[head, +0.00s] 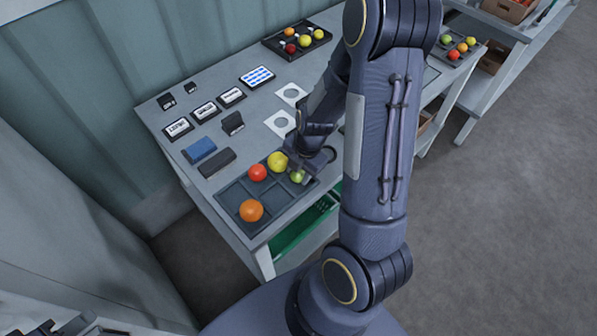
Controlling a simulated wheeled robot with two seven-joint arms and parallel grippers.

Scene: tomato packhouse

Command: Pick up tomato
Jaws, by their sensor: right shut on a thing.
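A dark compartment tray (228,197) lies on the bench near its front left end. A red tomato (257,173), a yellow tomato (278,161) and an orange tomato (251,210) sit in it. My right gripper (302,174) is over the tray's right end, shut on a small green tomato (297,177). The fingers partly hide this tomato, and I cannot tell whether it still touches the tray. I cannot make out my left gripper.
On the bench (190,143) are a blue block (199,150), a dark block (217,162), small label displays (205,111) and white pads with round marks (280,122). Another tomato tray (276,43) is at the back. A green crate (300,235) is below.

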